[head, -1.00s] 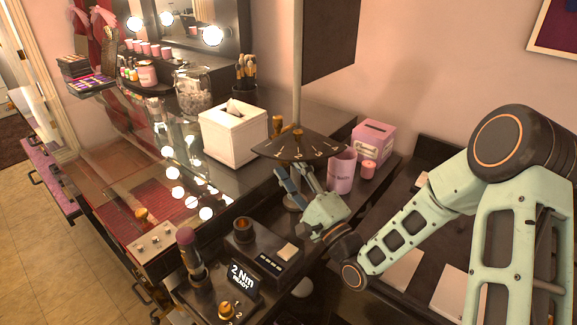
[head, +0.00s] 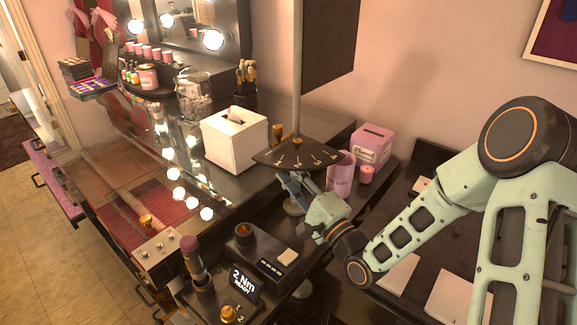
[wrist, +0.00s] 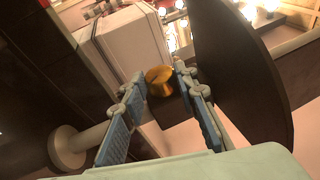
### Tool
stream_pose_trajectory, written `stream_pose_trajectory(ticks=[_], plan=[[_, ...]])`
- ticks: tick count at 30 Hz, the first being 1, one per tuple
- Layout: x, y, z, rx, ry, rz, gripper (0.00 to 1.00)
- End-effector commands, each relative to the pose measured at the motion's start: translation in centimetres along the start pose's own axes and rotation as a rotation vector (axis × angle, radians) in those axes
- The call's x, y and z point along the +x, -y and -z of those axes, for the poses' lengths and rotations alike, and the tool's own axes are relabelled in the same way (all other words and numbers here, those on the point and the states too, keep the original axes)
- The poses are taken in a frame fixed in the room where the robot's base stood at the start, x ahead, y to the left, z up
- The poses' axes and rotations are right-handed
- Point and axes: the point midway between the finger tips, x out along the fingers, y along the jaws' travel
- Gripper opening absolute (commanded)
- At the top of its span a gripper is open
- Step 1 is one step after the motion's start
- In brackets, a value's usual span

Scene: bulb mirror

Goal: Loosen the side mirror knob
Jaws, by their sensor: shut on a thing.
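The brass side mirror knob (wrist: 159,80) shows in the wrist view between my two fingertips, beneath the dark plate. My gripper (wrist: 155,88) is shut on it, with a blue-padded finger on each side; the exact contact is hard to see. In the head view my gripper (head: 290,179) is just under the fan-shaped dial plate (head: 275,158), which hides the held knob. The dark side mirror panel (head: 328,45) stands above on a thin pole (head: 297,85).
A white tissue box (head: 235,145) stands left of the dial. A pink cup (head: 341,172), small pink candle (head: 367,175) and pink box (head: 372,143) are close on the right. A display reading 2 Nm READY (head: 242,283) and a lipstick-like object (head: 191,255) stand in front.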

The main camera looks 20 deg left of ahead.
Motion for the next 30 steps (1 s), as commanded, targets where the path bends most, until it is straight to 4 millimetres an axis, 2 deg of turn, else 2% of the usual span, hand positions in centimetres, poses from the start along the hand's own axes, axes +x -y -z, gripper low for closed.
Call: stream_pose_trajectory(ticks=[1,14,27,28,30], plan=[[0.19,0.97,-0.06,-0.008,-0.002,-0.026,0.03],[0.20,1.10,-0.07,-0.066,-0.013,-0.240,0.03],[0.09,0.72,-0.04,-0.074,-0.013,-0.265,0.03],[0.09,0.72,-0.03,-0.074,-0.013,-0.265,0.31],[0.08,0.71,-0.03,-0.074,-0.013,-0.265,0.38]])
